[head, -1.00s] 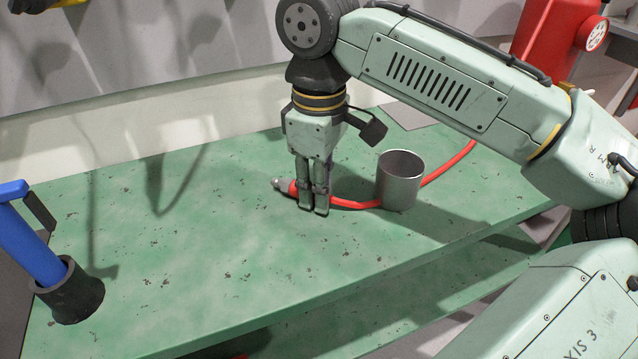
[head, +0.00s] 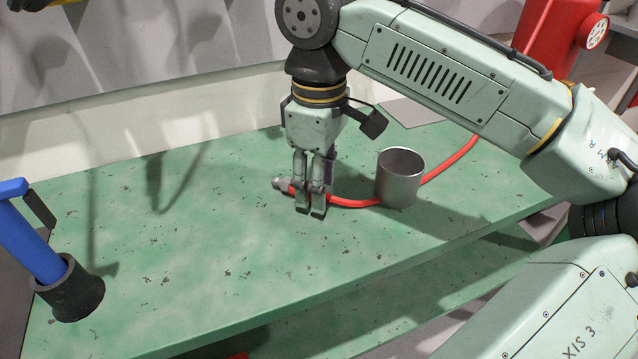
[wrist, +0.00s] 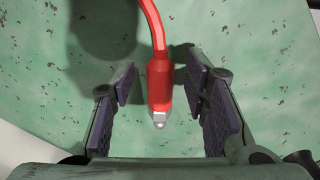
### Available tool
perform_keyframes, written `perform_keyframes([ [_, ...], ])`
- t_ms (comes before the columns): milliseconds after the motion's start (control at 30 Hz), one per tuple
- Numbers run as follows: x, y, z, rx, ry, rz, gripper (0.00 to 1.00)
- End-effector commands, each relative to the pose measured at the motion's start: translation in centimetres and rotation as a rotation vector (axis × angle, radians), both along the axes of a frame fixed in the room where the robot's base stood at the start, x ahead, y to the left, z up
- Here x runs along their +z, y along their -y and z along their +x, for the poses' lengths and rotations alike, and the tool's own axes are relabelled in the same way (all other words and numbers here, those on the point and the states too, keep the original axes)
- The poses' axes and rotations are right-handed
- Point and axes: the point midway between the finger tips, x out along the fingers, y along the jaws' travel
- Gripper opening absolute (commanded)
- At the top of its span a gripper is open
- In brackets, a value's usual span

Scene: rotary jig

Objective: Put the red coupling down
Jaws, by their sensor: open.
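The red coupling (wrist: 159,85) lies on the green bench top (head: 190,250), joined to a red hose (head: 345,202) and ending in a metal tip (wrist: 159,118). In the head view only its grey tip (head: 280,183) shows clearly to the left of the fingers, which hide most of the rest. My gripper (head: 310,211) is low at the bench, fingers pointing down. In the wrist view the jaws (wrist: 160,102) are open, with the coupling between the pads and a visible gap on each side.
A grey metal cup (head: 400,180) stands on the bench right of my gripper, close to the hose. A blue-handled tool (head: 28,240) sits in a dark holder (head: 72,290) at the left. The bench between is clear. A red container (head: 550,40) is at the back right.

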Motion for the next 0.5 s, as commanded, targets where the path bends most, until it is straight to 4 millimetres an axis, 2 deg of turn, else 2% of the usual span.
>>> perform_keyframes([
  [333, 7.5, 0.0, 0.0, 0.0, 0.002, 0.0, 0.42],
  [500, 10.2, 0.0, 0.0, -0.001, 0.001, -0.002, 0.42],
])
